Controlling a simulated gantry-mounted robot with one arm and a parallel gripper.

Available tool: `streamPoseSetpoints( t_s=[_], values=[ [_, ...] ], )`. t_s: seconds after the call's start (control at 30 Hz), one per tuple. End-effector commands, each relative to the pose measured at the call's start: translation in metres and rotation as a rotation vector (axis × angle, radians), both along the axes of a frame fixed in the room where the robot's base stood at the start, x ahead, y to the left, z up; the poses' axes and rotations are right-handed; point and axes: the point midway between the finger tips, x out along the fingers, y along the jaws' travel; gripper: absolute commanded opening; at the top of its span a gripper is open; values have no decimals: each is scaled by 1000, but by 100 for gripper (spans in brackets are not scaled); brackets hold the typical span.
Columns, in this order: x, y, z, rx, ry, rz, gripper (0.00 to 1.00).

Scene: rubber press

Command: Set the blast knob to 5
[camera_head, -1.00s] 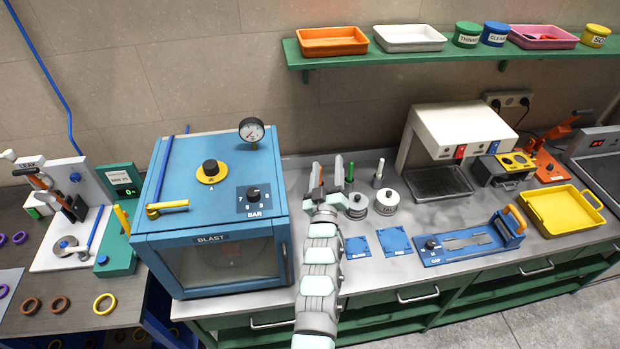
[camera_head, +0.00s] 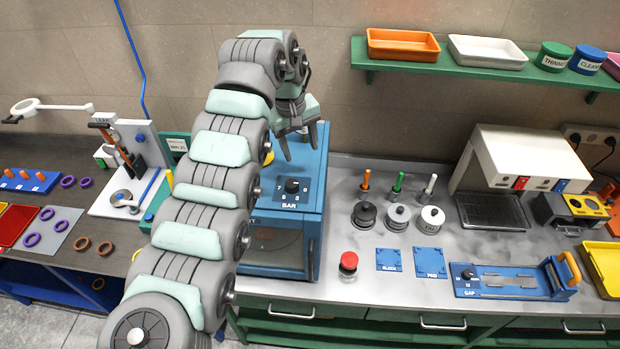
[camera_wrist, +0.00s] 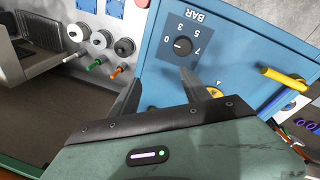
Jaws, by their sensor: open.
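The blast knob (camera_head: 292,185) is a small black knob on a dark BAR dial plate (camera_head: 303,199) on top of the blue blast cabinet (camera_head: 314,172). In the wrist view the knob (camera_wrist: 183,45) sits among the marks 0, 3, 5 and 7. Its pale pointer mark seems to face the 0 side, but it is small. My gripper (camera_head: 301,153) is open and empty above the cabinet top, behind the knob in the head view. In the wrist view the fingertips (camera_wrist: 160,74) are apart from the knob, which lies beyond them. My arm hides much of the cabinet.
A red button (camera_head: 348,262) is in front, right of the cabinet. A green shelf (camera_head: 460,72) hangs behind.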

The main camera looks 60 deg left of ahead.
Motion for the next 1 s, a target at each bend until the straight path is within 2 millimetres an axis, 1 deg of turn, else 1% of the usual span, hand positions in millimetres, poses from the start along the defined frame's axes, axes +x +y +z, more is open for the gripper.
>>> streamPoseSetpoints(
  t_s=[0.03, 0.1, 0.2, 0.27, 0.47, 0.8, 1.0],
  values=[
    [-20, 0, 9, -18, 39, 21, 55],
    [-40, -4, 15, -45, 85, 40, 55],
    [-53, -7, 20, -63, 114, 54, 55],
    [-55, -8, 18, -68, 121, 56, 55],
    [-54, -8, 0, -71, 119, 56, 55],
    [-49, -9, -45, -70, 114, 53, 55],
    [-49, -9, -68, -70, 118, 56, 55]
  ],
)
